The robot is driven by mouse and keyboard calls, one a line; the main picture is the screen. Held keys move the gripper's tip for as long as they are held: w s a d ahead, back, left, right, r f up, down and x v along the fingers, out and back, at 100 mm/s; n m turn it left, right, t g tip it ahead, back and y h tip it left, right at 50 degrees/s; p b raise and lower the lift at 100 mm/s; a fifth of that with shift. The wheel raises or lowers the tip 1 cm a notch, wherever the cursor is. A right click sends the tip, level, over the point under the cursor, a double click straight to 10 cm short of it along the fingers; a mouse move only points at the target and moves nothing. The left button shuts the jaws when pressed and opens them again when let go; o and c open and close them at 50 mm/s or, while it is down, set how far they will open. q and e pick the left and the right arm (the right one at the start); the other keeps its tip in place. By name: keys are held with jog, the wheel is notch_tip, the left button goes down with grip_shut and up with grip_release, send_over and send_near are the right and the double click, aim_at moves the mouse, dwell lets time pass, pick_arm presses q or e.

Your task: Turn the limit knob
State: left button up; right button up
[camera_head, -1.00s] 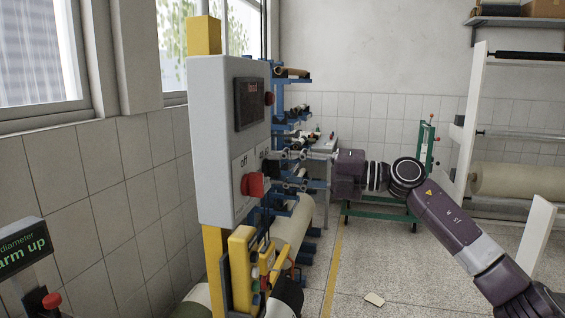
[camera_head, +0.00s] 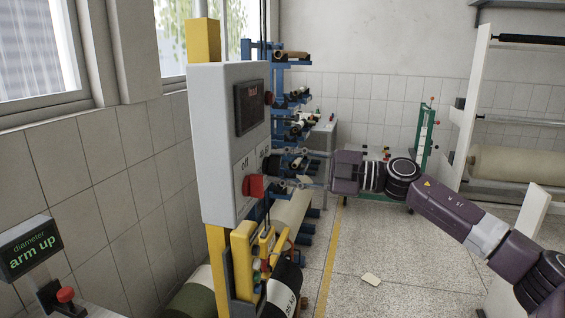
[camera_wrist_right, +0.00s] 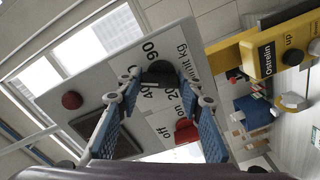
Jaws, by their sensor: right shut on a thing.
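The grey control box (camera_head: 226,130) hangs on a yellow post at centre left in the head view. Its face carries a dark display, a red switch and a black limit knob, which shows clearly in the wrist view (camera_wrist_right: 160,73) beside the numbers and the "limit kg" print. My right gripper (camera_head: 284,165) reaches the box face from the right. In the wrist view my right gripper (camera_wrist_right: 163,84) has its blue-padded fingers on both sides of the knob and is shut on it. The fingers hide part of the dial. My left gripper is not in view.
A red switch (camera_head: 253,187) marked "off" sits close to my fingers. A red button (camera_wrist_right: 72,100) and the display (camera_head: 249,107) are on the same face. Yellow machine parts (camera_head: 243,262) and rolls lie below.

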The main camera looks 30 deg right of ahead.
dwell(0.3)
jog(key=o, duration=1.2)
jog(key=shift+c, duration=0.2)
jog(key=shift+d, duration=0.1)
jog(key=v, duration=1.2)
dwell(0.3)
